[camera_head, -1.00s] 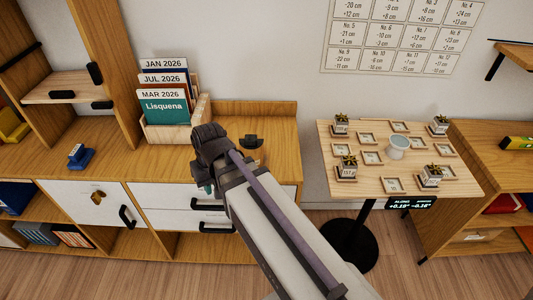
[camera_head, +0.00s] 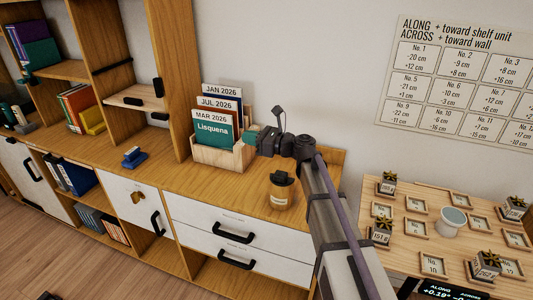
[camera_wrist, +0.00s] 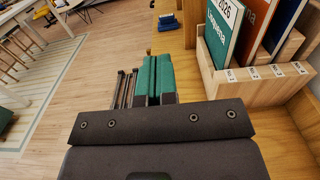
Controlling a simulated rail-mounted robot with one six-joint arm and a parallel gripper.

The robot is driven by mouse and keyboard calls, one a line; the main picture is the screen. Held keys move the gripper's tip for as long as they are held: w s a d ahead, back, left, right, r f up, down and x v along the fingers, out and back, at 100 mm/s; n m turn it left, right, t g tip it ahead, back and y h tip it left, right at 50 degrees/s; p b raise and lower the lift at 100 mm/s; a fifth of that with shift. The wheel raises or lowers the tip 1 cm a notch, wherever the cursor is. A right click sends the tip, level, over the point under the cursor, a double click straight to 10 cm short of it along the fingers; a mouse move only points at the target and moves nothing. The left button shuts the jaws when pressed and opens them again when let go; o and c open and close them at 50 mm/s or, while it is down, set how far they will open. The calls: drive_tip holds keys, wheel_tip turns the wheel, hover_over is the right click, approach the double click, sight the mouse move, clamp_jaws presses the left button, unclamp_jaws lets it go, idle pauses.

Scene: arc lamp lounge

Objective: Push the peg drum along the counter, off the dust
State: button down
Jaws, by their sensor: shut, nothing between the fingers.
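A small tan drum with a dark top, which I take to be the peg drum (camera_head: 281,192), stands upright on the wooden counter (camera_head: 215,187), near its front edge and right of the file box. I cannot make out any dust on the counter. My gripper (camera_head: 250,138) is up in front of the file box, pointing left, above and behind the drum and apart from it. In the wrist view its teal-padded fingers (camera_wrist: 153,80) are shut and empty. The drum does not show in the wrist view.
The wooden file box (camera_head: 222,157) with upright folders stands at the back of the counter. A blue object (camera_head: 134,156) lies farther left, before the shelf unit (camera_head: 140,92). Counter between them is clear.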

drive_tip(key=v, duration=1.9)
drive_tip(key=b, duration=1.6)
approach(282, 191)
drive_tip(key=w, duration=0.1)
drive_tip(key=w+a, duration=0.1)
drive_tip(key=w, duration=0.3)
drive_tip(key=shift+w+a+f, duration=0.15)
drive_tip(key=shift+a+f, duration=0.15)
drive_tip(key=shift+f, duration=0.1)
drive_tip(key=shift+w+a+r+p, duration=0.15)
drive_tip(key=shift+a+r+p, duration=0.15)
drive_tip(key=shift+r+p, duration=0.15)
drive_tip(key=shift+a, duration=0.2)
drive_tip(key=shift+w, duration=0.1)
